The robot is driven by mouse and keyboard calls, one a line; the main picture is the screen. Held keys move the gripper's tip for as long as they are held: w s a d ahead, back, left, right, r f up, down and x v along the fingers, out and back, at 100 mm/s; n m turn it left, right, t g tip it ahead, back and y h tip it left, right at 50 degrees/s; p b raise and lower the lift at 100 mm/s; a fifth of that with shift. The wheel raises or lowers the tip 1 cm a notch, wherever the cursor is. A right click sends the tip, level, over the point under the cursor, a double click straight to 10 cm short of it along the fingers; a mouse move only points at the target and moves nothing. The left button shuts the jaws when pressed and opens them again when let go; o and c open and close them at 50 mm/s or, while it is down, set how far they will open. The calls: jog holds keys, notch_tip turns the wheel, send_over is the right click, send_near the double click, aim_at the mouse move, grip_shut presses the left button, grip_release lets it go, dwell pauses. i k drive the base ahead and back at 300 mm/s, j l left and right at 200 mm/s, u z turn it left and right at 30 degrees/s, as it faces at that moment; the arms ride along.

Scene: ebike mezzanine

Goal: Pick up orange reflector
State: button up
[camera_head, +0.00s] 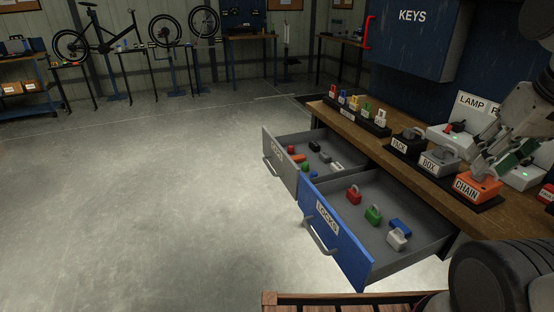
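A small orange piece (298,157), which looks like the orange reflector, lies in the open grey drawer (282,172) near its front. A red piece (291,150) lies just behind it, and green and blue pieces lie to its right. My gripper (484,163) is at the right, over the bench near the orange CHAIN block (477,188), well apart from the orange piece. Its fingers are dim and overlap the things behind, so I cannot tell whether they are open or shut.
The open blue LOCKS drawer (340,232) holds red, green, blue and white padlocks, beside the grey drawer. Labelled blocks and a key rack stand on the wooden bench (400,165). A blue KEYS cabinet (412,38) hangs above. The floor at left is clear.

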aim_at(299, 158)
jog(key=j, duration=0.55)
jog(key=j+z, duration=0.3)
jog(key=j, duration=0.55)
jog(key=j+z, duration=0.25)
jog(key=j, duration=0.6)
jog(key=i+j+z, duration=0.15)
jog(key=j, duration=0.2)
jog(key=i+j+z, duration=0.15)
jog(key=j, duration=0.25)
jog(key=i+j+z, duration=0.15)
jog(key=j, duration=0.2)
jog(key=j+z, duration=0.15)
jog(key=j, duration=0.25)
jog(key=i+j+z, duration=0.35)
jog(key=i+j, duration=0.45)
jog(key=i, duration=0.1)
